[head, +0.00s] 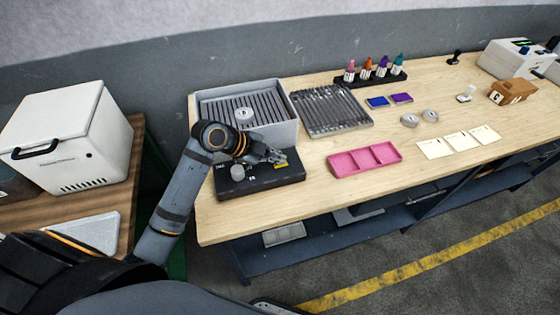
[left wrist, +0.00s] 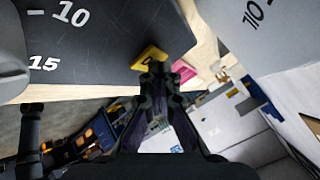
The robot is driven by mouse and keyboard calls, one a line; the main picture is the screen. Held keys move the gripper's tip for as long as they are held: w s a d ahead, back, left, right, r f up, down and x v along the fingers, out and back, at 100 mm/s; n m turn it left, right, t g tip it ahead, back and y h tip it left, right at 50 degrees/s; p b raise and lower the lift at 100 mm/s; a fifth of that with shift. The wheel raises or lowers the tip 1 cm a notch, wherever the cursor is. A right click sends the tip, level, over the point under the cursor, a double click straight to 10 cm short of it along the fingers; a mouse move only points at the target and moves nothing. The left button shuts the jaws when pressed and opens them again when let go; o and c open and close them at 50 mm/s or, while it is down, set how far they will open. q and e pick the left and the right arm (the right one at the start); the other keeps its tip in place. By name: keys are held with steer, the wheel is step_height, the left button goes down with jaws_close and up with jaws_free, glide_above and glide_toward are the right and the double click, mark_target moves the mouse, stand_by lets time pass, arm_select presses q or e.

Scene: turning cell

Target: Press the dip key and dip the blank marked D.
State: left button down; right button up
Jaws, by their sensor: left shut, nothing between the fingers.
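A black control box (head: 262,182) with a grey round knob (head: 237,172) stands near the bench's left front. A yellow key (head: 281,164) sits at its right part; it also shows in the left wrist view (left wrist: 150,56), partly hidden by my fingertips. My left gripper (head: 277,158) is shut and empty, its tips right at the yellow key; I cannot tell whether they touch it. A round metal blank (head: 243,114) lies on the slats of a grey tank (head: 285,132). Two more round blanks (head: 409,120) (head: 431,115) lie on the bench. Their letters are too small to read. My right gripper is out of view.
Right of the tank are a metal slatted tray (head: 333,112) and a pink sectioned tray (head: 365,160). Behind stand several small bottles in a black rack (head: 370,78). White cards (head: 435,149) lie at the right. Bare bench lies around the pink tray.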

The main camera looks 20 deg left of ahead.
arm_select(q)
steer(key=shift+r+p, duration=0.7)
steer(key=shift+r, duration=0.2)
step_height(320, 180, up, 5)
steer(key=p, duration=0.4)
stand_by(0.6)
